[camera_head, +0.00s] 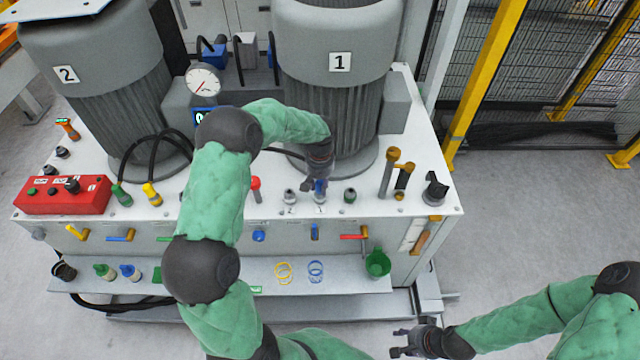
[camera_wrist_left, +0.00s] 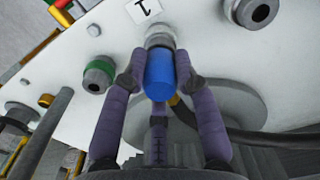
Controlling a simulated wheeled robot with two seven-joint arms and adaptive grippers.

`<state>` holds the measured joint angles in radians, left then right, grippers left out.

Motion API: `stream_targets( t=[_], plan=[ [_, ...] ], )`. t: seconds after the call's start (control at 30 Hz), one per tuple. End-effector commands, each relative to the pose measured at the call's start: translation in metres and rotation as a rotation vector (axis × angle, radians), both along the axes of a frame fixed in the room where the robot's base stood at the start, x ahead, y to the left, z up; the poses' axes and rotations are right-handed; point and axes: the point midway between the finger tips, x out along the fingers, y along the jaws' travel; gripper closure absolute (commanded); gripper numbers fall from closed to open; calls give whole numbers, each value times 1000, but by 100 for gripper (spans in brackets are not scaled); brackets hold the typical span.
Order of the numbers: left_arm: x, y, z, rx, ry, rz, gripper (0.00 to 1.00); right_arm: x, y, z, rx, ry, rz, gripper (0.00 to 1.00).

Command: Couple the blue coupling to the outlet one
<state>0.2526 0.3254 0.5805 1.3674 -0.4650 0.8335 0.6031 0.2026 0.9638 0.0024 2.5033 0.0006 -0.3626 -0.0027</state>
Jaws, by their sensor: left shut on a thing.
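My left gripper (camera_head: 319,182) is shut on the blue coupling (camera_wrist_left: 160,74), with a finger on each side of it. In the head view only a bit of the blue coupling (camera_head: 320,187) shows below the gripper. The coupling's end meets the silver outlet coupling (camera_wrist_left: 160,40) on the white top, beside a label. The two look in line and touching; I cannot tell whether they are locked. My right gripper (camera_head: 402,343) is empty and open at the lower right, away from the bench.
A green-ringed fitting (camera_head: 349,196) and another silver fitting (camera_head: 291,196) stand on either side. Upright brown-topped levers (camera_head: 390,172) stand to the right, motor 1 (camera_head: 335,50) behind. A front shelf (camera_head: 215,274) holds rings and a green cup (camera_head: 377,263).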

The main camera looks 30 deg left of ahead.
Motion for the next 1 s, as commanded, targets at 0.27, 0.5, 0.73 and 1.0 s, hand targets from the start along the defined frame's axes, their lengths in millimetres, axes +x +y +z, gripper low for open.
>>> stream_targets(
  t=[0.27, 0.5, 0.73, 1.0],
  plan=[
    [0, 0, -5, 1, -1, 0, 100, 0, 0, -4, 0, 0, 0, 60],
    [0, 0, -5, 1, -1, 0, 42, 0, 0, -3, 0, 0, 0, 60],
    [0, 0, -3, 0, 0, 0, 42, 0, 0, -3, 0, 0, 0, 60],
    [1, 0, 31, 0, -4, 0, 42, 0, 0, -3, 0, 0, 0, 60]
  ],
)
